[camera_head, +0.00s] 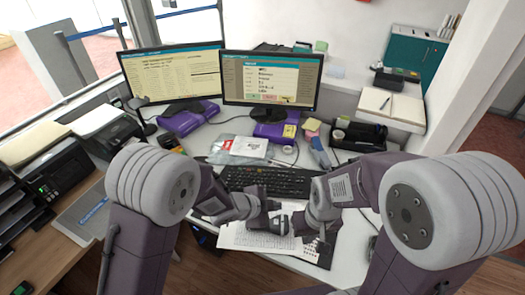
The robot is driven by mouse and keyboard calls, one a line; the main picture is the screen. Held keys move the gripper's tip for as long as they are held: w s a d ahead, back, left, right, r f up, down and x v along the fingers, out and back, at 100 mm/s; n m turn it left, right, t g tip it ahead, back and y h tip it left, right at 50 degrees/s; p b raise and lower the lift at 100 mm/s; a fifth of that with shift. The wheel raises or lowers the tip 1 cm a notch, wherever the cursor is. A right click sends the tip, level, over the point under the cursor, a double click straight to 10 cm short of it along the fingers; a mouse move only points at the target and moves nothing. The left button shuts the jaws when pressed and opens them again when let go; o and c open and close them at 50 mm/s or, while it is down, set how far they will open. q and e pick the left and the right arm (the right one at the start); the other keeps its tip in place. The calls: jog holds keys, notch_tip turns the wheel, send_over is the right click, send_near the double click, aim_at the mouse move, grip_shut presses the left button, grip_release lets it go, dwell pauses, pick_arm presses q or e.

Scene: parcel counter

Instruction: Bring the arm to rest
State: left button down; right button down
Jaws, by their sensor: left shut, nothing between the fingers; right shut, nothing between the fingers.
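My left gripper (284,224) hangs over the white paper sheets (245,238) at the near edge of the desk. It is small in view and looks shut and empty. My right gripper (322,247) is a little lower and to the right, pointing down over a dark mat or pad by the same edge. It also looks shut with nothing held. Both arms are bent inward, so the wrists are close together in front of the keyboard (265,181). The gap between fingertips and paper is hard to judge.
A printer (50,166) and a card terminal area are at left. A white parcel bag (249,147) lies behind the keyboard.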

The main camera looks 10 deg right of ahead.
pick_arm(q)
jog(key=w+a+r+n+t+y+p, duration=0.1)
jog(key=w+a+r+n, duration=0.1)
jog(key=w+a+r, duration=0.3)
jog(key=a+r+n+t+y+p, duration=0.1)
jog(key=a+r+n+t, duration=0.15)
jog(key=a, duration=0.45)
jog(key=w+a+r+n+t+y, duration=0.1)
jog(key=w+a+r+n+y, duration=0.15)
jog(key=a, duration=0.25)
jog(key=s+a+n+g+y+p, duration=0.1)
jog(key=s+a+n+g+y, duration=0.2)
jog(key=s+a+n, duration=0.75)
jog(key=s+a+f+n+g, duration=0.1)
jog(key=s+f+n+g, duration=0.2)
jog(key=s, duration=0.6)
jog(key=shift+s+a+f+g, duration=0.25)
jog(key=shift+s+f+g, duration=0.1)
jog(key=shift+f+g, duration=0.65)
jog(key=shift+r+n, duration=0.1)
jog(key=shift+n, duration=0.15)
